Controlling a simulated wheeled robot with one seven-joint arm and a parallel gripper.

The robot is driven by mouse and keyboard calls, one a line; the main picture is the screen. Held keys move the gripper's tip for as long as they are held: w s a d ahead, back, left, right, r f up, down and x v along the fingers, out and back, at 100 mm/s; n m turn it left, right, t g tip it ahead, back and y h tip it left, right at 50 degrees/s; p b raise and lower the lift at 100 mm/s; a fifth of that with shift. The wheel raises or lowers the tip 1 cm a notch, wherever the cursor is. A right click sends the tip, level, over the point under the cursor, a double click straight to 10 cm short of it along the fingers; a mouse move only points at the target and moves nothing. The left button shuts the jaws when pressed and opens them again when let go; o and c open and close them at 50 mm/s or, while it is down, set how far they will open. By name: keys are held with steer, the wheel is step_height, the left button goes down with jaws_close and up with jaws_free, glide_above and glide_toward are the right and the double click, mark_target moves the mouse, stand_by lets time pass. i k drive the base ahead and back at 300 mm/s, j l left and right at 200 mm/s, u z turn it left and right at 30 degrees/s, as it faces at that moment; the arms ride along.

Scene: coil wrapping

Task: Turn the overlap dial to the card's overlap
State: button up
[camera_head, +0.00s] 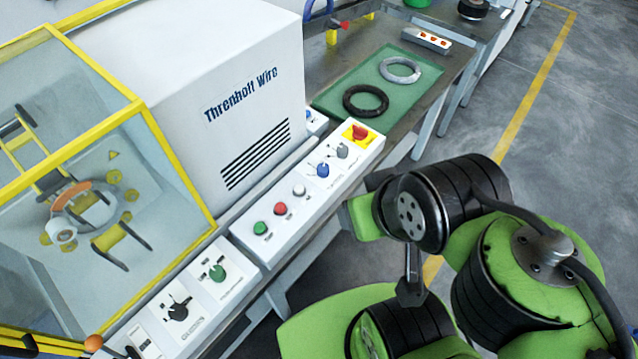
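Several dials sit on the white control panels, and their labels are too small to read, so I cannot tell which is the overlap dial. A black dial (178,311) and a green dial (217,272) are on the lower left panel. A blue knob (323,169) and a grey knob (342,150) are on the upper panel. I cannot make out a card with an overlap value. My green and black arm links (430,210) are at the right, apart from the dials. No gripper fingers can be made out.
The upper panel also holds green (260,228), red (280,209) and white (299,190) buttons and a red stop knob (359,132). A yellow-framed guard (165,160) stands left. Black (365,101) and grey (400,69) coils lie on a green mat (335,97).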

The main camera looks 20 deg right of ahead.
mark_target(342, 150)
steer(key=i+l+u, duration=0.1)
steer(key=u, duration=0.25)
steer(key=i+l+u, duration=0.1)
steer(key=u, duration=0.25)
steer(key=l+u, duration=0.35)
steer(key=i+j, duration=0.05)
